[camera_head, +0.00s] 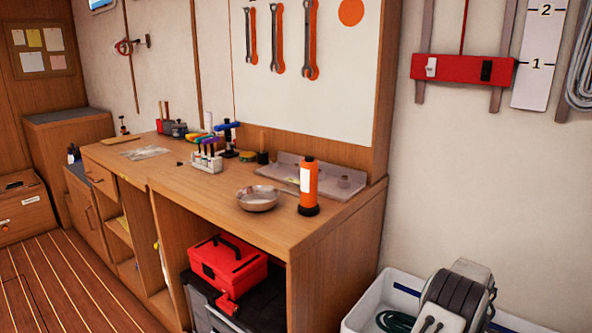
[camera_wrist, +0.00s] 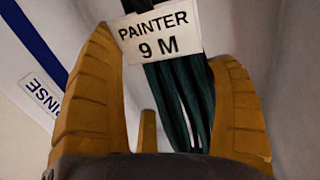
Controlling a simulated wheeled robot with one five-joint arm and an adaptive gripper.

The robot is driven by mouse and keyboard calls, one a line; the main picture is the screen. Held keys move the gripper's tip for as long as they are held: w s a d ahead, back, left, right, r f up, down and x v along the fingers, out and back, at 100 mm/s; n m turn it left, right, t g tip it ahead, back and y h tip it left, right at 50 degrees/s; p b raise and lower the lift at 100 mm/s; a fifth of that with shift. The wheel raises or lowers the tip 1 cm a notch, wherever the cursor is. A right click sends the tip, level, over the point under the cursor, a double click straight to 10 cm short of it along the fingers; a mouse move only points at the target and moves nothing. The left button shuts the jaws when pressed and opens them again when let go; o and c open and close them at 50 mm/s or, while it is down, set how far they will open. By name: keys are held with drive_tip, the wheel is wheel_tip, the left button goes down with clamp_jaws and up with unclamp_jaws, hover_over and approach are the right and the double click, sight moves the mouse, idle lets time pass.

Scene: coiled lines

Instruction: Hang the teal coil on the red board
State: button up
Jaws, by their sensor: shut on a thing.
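The teal coil (camera_wrist: 182,105) stands between the yellow fingers of my gripper (camera_wrist: 165,48) in the wrist view, with a white tag (camera_wrist: 158,32) reading "PAINTER 9 M" at its top. My gripper is shut on the coil's strands; the exact contact is partly hidden. In the head view dark teal loops (camera_head: 396,321) show low in a white bin (camera_head: 372,312), beside my grey wrist, which hides the fingers there. The red board (camera_head: 460,70) is on the wall above, at the upper right, with one white and one black fitting on its front.
The bin's pale walls surround my gripper; one carries a "RINSE" label (camera_wrist: 42,98). A grey coil (camera_head: 582,75) hangs right of a numbered white strip (camera_head: 538,55). The wooden bench (camera_head: 225,205) stands to the left, with an orange torch (camera_head: 308,188) near its corner. The wall below the board is bare.

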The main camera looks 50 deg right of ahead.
wheel_tip(320, 180, up, 25)
drive_tip(key=p, duration=2.6)
wheel_tip(320, 180, down, 25)
drive_tip(key=b, duration=2.5)
drive_tip(key=shift+b, duration=0.35)
wheel_tip(320, 180, down, 7)
drive_tip(key=b, duration=0.6)
drive_tip(key=shift+r, duration=0.1)
wheel_tip(320, 180, down, 3)
drive_tip(key=shift+r+b, duration=0.1)
drive_tip(key=shift+b, duration=0.95)
drive_tip(key=o, duration=1.1)
